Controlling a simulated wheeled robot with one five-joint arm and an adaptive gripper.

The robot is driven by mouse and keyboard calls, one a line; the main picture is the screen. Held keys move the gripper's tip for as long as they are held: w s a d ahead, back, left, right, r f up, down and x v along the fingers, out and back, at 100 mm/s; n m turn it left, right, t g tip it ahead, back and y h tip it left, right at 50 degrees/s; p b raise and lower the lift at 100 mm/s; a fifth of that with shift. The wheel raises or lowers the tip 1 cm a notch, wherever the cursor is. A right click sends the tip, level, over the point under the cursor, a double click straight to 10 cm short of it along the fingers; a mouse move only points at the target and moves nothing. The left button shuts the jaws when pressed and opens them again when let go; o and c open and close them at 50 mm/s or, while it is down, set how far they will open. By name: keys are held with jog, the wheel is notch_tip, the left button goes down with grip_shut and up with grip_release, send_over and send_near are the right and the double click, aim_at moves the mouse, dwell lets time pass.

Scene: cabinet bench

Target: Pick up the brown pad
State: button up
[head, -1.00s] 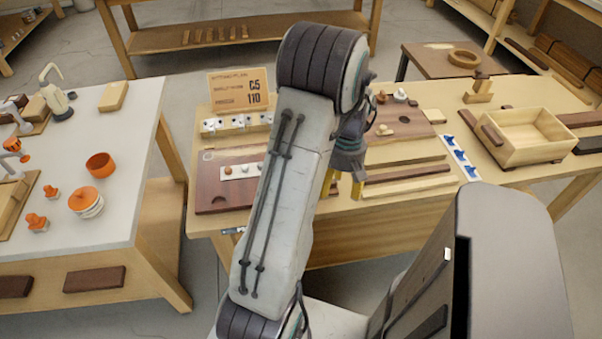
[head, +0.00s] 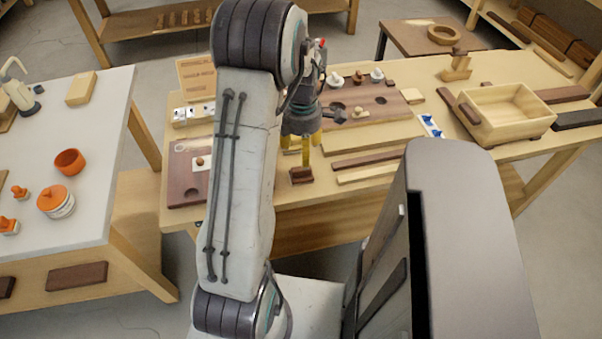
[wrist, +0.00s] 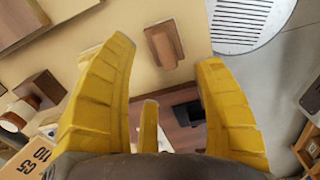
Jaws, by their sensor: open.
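A small brown pad (head: 301,175) lies on the wooden bench near its front edge. It also shows in the wrist view (wrist: 164,44), between and just beyond the fingertips. My gripper (head: 308,150) has yellow fingers and points down just above the pad in the head view. In the wrist view my gripper (wrist: 165,58) is open, with its fingers spread to either side of the pad and nothing held. The exact height gap between fingers and pad cannot be told.
Dark and light strips (head: 370,158) lie right of the pad. A brown board with knobs (head: 365,106) lies behind, and a wooden box (head: 507,118) stands at the right. A brown panel (head: 188,180) and a sign (head: 197,78) are at the left, partly behind my arm.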

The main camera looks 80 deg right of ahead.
aim_at(301, 166)
jog(key=shift+n, duration=0.3)
jog(key=shift+f, duration=0.6)
jog(key=shift+w+a+f, duration=0.1)
jog(key=shift+f, duration=1.45)
jog(key=shift+w+f, duration=0.1)
jog(key=shift+f, duration=1.45)
grip_shut()
notch_tip(301, 166, up, 4)
jog(key=shift+r, duration=0.1)
jog(key=s+a+r, duration=0.7)
jog(key=s, duration=0.2)
jog(key=shift+s+b, duration=0.25)
jog(key=shift+b, duration=0.15)
